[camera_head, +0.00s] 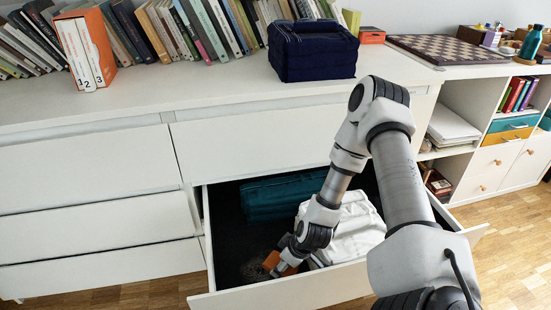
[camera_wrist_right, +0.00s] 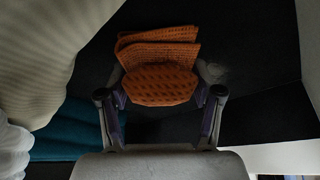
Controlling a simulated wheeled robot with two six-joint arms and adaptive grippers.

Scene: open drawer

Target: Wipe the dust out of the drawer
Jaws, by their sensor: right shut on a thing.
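The open drawer (camera_head: 333,285) has a dark floor and white walls. My right gripper (camera_head: 282,262) reaches down inside it near the front left and is shut on an orange cloth (camera_head: 271,260). In the right wrist view the folded, textured cloth (camera_wrist_right: 160,50) is bunched between the two fingers (camera_wrist_right: 160,93) and lies against or just above the dark floor; I cannot tell which. A greyish dust patch (camera_head: 254,271) lies on the floor left of the cloth; in the wrist view dust (camera_wrist_right: 214,73) shows beside the cloth, partly hidden. My left gripper is not in view.
A teal folded textile (camera_head: 272,198) lies at the back of the drawer, and white folded textiles (camera_head: 358,226) lie to the right, close to my right arm. Above stands the white cabinet (camera_head: 110,100) with books and a dark blue folded stack (camera_head: 313,52).

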